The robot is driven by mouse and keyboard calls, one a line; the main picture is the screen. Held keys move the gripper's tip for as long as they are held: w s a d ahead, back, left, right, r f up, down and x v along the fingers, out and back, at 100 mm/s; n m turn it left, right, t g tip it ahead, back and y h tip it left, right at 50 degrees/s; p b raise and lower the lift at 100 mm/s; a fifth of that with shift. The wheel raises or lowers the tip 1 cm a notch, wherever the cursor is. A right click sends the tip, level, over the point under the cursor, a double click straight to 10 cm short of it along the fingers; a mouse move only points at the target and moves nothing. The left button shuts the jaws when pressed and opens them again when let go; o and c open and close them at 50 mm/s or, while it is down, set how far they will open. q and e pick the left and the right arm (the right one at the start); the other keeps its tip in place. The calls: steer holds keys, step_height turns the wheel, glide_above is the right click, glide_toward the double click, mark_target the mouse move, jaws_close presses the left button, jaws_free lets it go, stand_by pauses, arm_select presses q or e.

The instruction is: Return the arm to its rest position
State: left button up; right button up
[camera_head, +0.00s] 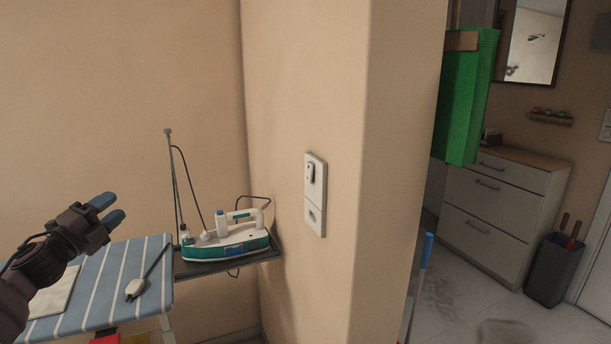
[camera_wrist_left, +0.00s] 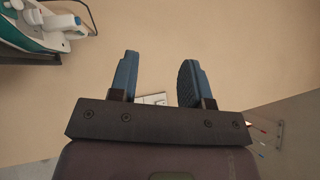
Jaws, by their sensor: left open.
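My left gripper (camera_head: 108,208) is at the left of the head view, above the blue striped ironing board (camera_head: 98,286). Its two blue fingers point right and up, with nothing held. In the left wrist view the fingers (camera_wrist_left: 162,80) stand apart with the beige wall behind them, so the gripper is open and empty. My right gripper is not in view.
A green and white iron (camera_head: 225,243) rests on a dark shelf (camera_head: 215,265) at the board's right end. A beige wall corner with a switch panel (camera_head: 315,193) stands to the right. Beyond it are a green cloth (camera_head: 464,98), drawers (camera_head: 500,205) and a dark bin (camera_head: 553,272).

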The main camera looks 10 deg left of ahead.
arm_select(q)
steer(key=s+d+f+n+g+y, duration=0.1)
steer(key=s+d+f+n+y, duration=0.15)
steer(key=f+n, duration=0.4)
steer(key=s+d+f+n+g+y, duration=0.1)
steer(key=s+d+f+n+g, duration=0.2)
steer(key=f, duration=0.6)
steer(key=s+d+f+n+y, duration=0.2)
steer(key=s+d+f+n, duration=0.2)
steer(key=f, duration=0.4)
steer(key=s+d+f+n+g, duration=0.2)
steer(key=s+d+f+n, duration=0.2)
steer(key=s+d+f, duration=0.3)
steer(key=s+d+f+n+g, duration=0.3)
steer(key=s+d+f, duration=0.4)
steer(key=s, duration=0.9)
step_height(320, 180, down, 2)
steer(key=shift+s+f+n+b, duration=0.1)
steer(key=shift+s+n+b, duration=0.3)
steer(key=shift+n, duration=0.15)
